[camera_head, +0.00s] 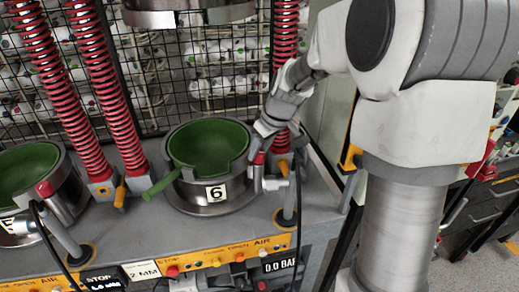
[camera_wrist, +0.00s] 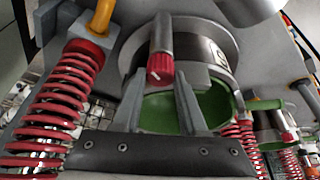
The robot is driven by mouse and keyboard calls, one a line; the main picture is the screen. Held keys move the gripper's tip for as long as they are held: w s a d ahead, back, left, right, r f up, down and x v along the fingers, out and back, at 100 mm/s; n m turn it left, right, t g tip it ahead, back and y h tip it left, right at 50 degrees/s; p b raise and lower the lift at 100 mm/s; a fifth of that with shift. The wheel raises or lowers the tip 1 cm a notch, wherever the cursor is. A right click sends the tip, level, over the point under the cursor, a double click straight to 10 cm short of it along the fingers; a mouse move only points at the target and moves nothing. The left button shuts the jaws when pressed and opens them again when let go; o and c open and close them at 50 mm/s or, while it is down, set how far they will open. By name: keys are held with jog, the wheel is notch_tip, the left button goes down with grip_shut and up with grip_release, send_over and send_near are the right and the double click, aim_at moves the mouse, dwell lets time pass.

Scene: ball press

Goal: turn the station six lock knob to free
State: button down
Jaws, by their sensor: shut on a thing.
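Station six is a round metal pot (camera_head: 222,200) with a green inner bowl (camera_head: 205,148) and a "6" plate on its front. A red ribbed knob (camera_head: 259,158) sits on a grey rod at the pot's right side. My gripper (camera_head: 262,142) reaches down to it from the upper right. In the wrist view, the red knob (camera_wrist: 161,69) lies between the tips of my two fingers (camera_wrist: 160,84), and they are shut on it. The green bowl (camera_wrist: 215,104) shows behind them. No free or locked marking on the knob is readable.
Red springs (camera_head: 88,90) stand left of and behind the pot. A neighbouring pot (camera_head: 68,190) stands at the left. A black mesh fence (camera_head: 160,75) is behind.

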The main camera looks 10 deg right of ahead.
jog(key=shift+w+d+f+n+y+b, duration=0.15)
jog(key=shift+n+y+b, duration=0.25)
jog(key=shift+n+b, duration=0.65)
jog(key=shift+n+g+y+b, duration=0.3)
jog(key=shift+n+g+b, duration=0.15)
jog(key=shift+n, duration=0.7)
jog(key=shift+r, duration=0.2)
jog(key=shift+c, duration=2.2)
grip_release()
jog(key=v, duration=1.2)
